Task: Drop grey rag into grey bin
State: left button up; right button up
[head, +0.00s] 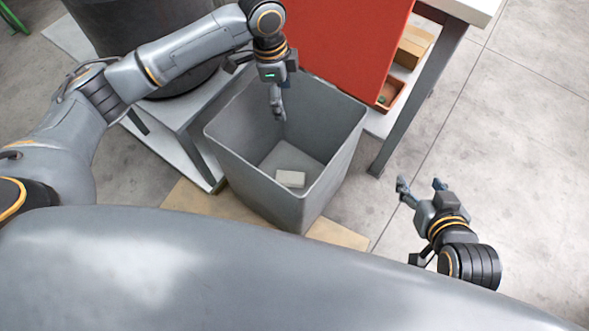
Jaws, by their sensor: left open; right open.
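The grey bin (245,181) stands upright on the floor in the middle of the head view, its open top facing me. A small pale, block-like item (290,178) lies on its bottom; I cannot tell whether it is cloth. I cannot make out a grey rag anywhere else. My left gripper (278,116) points down over the far part of the bin opening, its fingers seen nearly edge-on, open, with nothing visible between them. My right gripper (420,184) is open and empty, to the right of the bin and apart from it.
A red panel (335,40) stands right behind the bin. A table leg (415,100) and a shelf with a small orange-brown tray (391,95) are to its right. A dark drum (140,30) stands at the back left. The floor at right is clear.

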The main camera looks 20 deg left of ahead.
pick_arm(q)
notch_tip(320, 180, up, 9)
jog(key=a, duration=0.1)
jog(key=shift+s, duration=0.1)
dwell(0.5)
